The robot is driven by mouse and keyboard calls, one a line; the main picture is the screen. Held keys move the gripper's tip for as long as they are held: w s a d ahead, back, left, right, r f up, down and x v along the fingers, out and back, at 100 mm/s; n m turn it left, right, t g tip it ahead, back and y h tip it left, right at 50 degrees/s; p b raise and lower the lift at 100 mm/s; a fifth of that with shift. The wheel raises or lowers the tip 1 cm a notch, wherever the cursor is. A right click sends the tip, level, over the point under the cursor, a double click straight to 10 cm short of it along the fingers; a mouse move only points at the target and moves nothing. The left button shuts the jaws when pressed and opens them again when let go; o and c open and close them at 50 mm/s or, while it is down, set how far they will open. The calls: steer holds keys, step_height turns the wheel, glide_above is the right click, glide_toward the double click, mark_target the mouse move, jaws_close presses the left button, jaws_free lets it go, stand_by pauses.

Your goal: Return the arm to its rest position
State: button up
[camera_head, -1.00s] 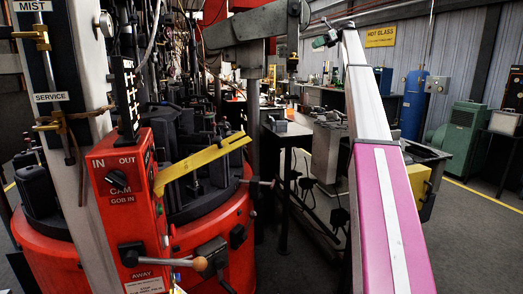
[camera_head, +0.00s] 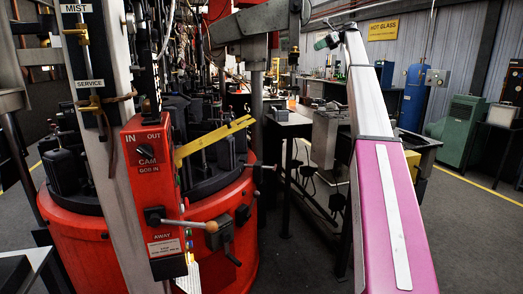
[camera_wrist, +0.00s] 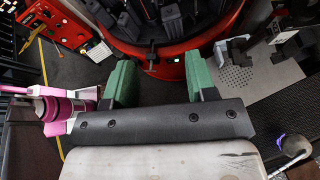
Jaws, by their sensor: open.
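My arm rises from the bottom right of the head view to a raised bend. A small green part, apparently the end of my gripper (camera_head: 327,41), shows just left of that bend. In the wrist view my gripper (camera_wrist: 160,80) has two green fingers standing wide apart with nothing between them. Beyond the fingers are dark floor and the red rim of the rotary mould machine (camera_wrist: 175,64). In the head view this machine (camera_head: 100,245) stands at the left, clear of my arm.
A red control box (camera_head: 150,190) with levers and a yellow bar (camera_head: 215,140) stands in front of the machine. A dark bench (camera_head: 290,122) is in the middle. A green cabinet (camera_head: 462,130) and a blue cylinder (camera_head: 413,98) stand at the right. Open floor lies at the lower right.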

steer(key=s+a+f+n+h, duration=0.25)
steer(key=s+f, duration=0.45)
steer(key=f, duration=1.1)
steer(key=s+a+f+n+h, duration=0.15)
steer(key=s+a+f, duration=0.35)
steer(key=f, duration=1.2)
steer(key=s+a+f+n+h, duration=0.15)
steer(key=s+f, duration=0.65)
steer(key=f, duration=1)
steer(key=s+f+n+h, duration=0.2)
steer(key=s+f+n, duration=0.2)
steer(key=s+f, duration=0.5)
steer(key=s+a+f+n+h, duration=0.1)
steer(key=s+f+n, duration=0.4)
steer(key=s, duration=1.1)
steer(key=s+f+n+h, duration=0.4)
steer(key=s+f, duration=0.8)
steer(key=s, duration=0.1)
steer(key=shift+a+f, duration=0.2)
steer(key=shift+f, duration=0.15)
